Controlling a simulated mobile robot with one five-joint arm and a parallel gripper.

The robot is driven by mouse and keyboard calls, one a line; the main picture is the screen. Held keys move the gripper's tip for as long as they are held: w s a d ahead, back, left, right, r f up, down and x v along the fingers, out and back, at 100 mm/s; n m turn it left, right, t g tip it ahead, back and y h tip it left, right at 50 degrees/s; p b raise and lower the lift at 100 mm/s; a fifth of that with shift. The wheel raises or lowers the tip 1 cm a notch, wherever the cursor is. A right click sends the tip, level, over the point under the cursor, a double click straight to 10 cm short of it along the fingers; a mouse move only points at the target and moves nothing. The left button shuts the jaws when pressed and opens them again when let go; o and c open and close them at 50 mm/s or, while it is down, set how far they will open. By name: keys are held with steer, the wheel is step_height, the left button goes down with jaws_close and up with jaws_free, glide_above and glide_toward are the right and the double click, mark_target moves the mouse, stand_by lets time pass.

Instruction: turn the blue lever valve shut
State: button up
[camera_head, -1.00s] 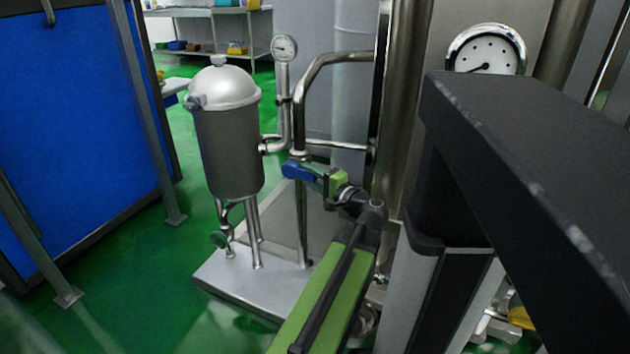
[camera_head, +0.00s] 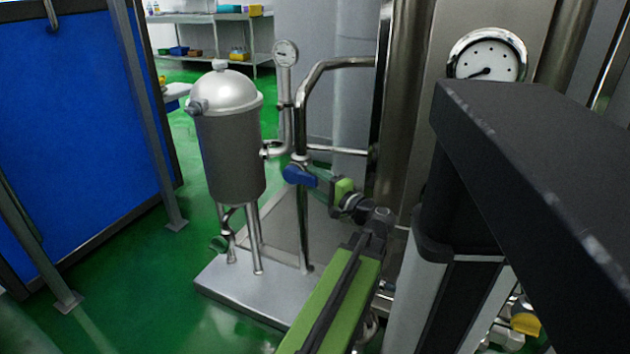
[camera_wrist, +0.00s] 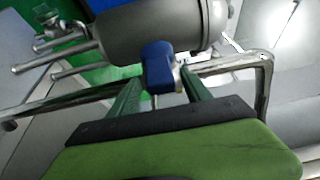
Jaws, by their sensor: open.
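The blue lever (camera_head: 299,175) sits on the upright steel pipe beside the grey vessel. Its handle points out to the right, across the pipe, toward my gripper. My gripper (camera_head: 322,182) is open just to the right of the lever, at about its height. In the wrist view, the blue lever (camera_wrist: 158,62) shows between and just beyond the two green fingertips of my gripper (camera_wrist: 162,80). I cannot tell whether a finger touches it. The valve body behind the lever is mostly hidden.
The domed vessel (camera_head: 232,145) stands left of the lever on a steel base plate (camera_head: 235,292). A small gauge (camera_head: 286,53) and a bent pipe (camera_head: 335,63) rise close by. A steel column with a large gauge (camera_head: 487,56) is at right.

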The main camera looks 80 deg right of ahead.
steer(key=v, duration=0.7)
steer(key=shift+d, duration=0.1)
